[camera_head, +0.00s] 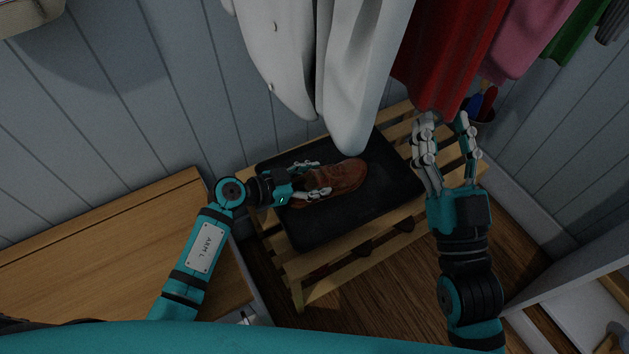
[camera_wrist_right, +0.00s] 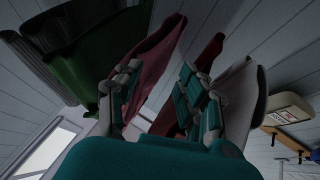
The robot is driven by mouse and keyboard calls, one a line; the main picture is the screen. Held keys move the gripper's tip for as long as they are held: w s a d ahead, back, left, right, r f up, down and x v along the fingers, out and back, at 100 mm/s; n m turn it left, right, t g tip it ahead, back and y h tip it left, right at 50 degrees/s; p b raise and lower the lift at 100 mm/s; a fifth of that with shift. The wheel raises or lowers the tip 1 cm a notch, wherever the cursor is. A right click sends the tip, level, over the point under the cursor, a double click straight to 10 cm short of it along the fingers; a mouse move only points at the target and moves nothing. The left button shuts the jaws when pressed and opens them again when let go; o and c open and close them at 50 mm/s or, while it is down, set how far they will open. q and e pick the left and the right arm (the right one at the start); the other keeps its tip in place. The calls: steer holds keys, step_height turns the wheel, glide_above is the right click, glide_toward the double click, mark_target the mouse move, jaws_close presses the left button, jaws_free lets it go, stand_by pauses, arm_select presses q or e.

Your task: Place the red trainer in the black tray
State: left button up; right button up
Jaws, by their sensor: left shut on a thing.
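The red trainer (camera_head: 343,178), reddish-brown in this light, lies over the black tray (camera_head: 312,232) in the head view. My left gripper (camera_head: 318,178) is shut on its left end, with fingers on both sides of it. I cannot tell whether the sole rests on the tray or hangs just above it. The tray is a flat dark rectangle on a slatted wooden rack. My right gripper (camera_head: 445,122) is open and empty to the right of the tray, below the hanging clothes. Its spread fingers also show in the right wrist view (camera_wrist_right: 160,82).
White (camera_head: 355,70), red (camera_head: 450,50), pink (camera_head: 530,35) and green (camera_head: 577,32) garments hang above the slatted rack (camera_head: 432,190), close to both grippers. A wooden top (camera_head: 100,235) lies at left. A small holder with red and blue items (camera_head: 487,103) is behind my right gripper.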

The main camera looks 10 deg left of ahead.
arm_select(q)
steer(key=o, duration=1.2)
steer(key=shift+f, duration=0.1)
steer(key=shift+o, duration=0.2)
